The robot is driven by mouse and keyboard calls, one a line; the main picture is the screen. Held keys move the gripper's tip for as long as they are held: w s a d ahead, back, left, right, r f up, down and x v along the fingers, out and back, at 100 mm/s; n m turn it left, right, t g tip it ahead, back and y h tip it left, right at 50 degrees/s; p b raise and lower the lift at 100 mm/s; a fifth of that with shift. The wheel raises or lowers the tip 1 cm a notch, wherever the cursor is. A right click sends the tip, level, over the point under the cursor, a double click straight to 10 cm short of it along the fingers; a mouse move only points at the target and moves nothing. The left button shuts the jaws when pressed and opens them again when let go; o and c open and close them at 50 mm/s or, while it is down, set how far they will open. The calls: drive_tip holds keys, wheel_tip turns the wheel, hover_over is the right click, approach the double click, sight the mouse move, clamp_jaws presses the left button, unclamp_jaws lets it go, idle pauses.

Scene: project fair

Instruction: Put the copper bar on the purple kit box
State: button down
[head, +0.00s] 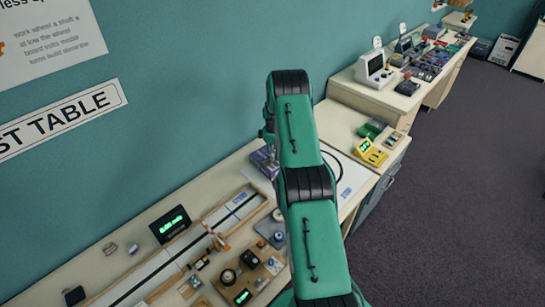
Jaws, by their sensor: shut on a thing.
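My green and black arm rises through the middle of the head view and hides what lies behind it. My gripper is not visible, so I cannot see its jaws or anything in them. A purple box (263,160), which looks like the kit box, stands on the long table against the wall, just left of my arm. My arm covers its right part. I cannot make out the copper bar for certain.
A long pale track (160,268) runs along the table, with a small black display (170,224) behind it. Several small parts crowd the table left of my arm. A yellow meter (371,153) stands to the right. The dark floor (450,200) at right is clear.

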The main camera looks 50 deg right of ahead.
drive_tip(key=shift+f, duration=0.15)
drive_tip(key=c, duration=1.5)
unclamp_jaws()
drive_tip(key=shift+c, duration=0.2)
wheel_tip(320, 180, up, 12)
drive_tip(key=shift+r, duration=0.25)
